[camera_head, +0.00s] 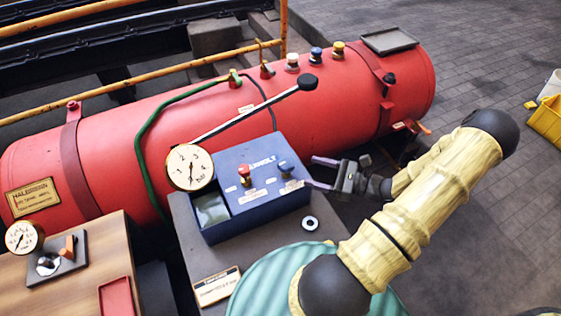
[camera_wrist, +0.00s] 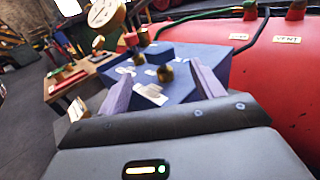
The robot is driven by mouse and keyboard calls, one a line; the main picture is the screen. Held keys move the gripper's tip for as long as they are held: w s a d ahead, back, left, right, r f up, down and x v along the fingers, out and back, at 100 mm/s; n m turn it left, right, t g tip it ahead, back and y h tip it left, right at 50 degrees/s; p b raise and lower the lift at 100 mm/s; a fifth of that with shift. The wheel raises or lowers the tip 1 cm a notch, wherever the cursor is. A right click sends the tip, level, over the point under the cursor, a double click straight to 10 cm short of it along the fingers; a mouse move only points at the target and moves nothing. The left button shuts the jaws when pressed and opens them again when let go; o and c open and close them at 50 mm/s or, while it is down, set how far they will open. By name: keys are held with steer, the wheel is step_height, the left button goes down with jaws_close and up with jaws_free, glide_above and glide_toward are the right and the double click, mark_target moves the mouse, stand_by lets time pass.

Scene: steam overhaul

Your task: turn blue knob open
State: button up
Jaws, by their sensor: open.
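The blue knob (camera_head: 285,167) is on the sloped top of a blue control box (camera_head: 222,228), right of a red knob (camera_head: 244,170). In the wrist view the blue knob (camera_wrist: 160,54) shows on a brass stem, ahead of and between the fingers. My gripper (camera_head: 316,173) reaches in from the right, with its purple fingers apart at the box's right edge. In the wrist view my gripper (camera_wrist: 164,80) shows an empty gap. The fingers do not appear to touch the knob. The label wording beside the knob is too small to read.
A large red tank (camera_head: 330,110) lies behind the box, with knobs on top, including another blue one (camera_head: 315,54). A long black-tipped lever (camera_head: 255,113) slants above the box near a round gauge (camera_head: 189,167). A metal ring (camera_head: 310,223) lies on the grey bench.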

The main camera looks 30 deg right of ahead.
mark_target(280, 162)
steer(key=x, duration=1.1)
steer(key=shift+w+a, duration=0.1)
steer(key=c, duration=1)
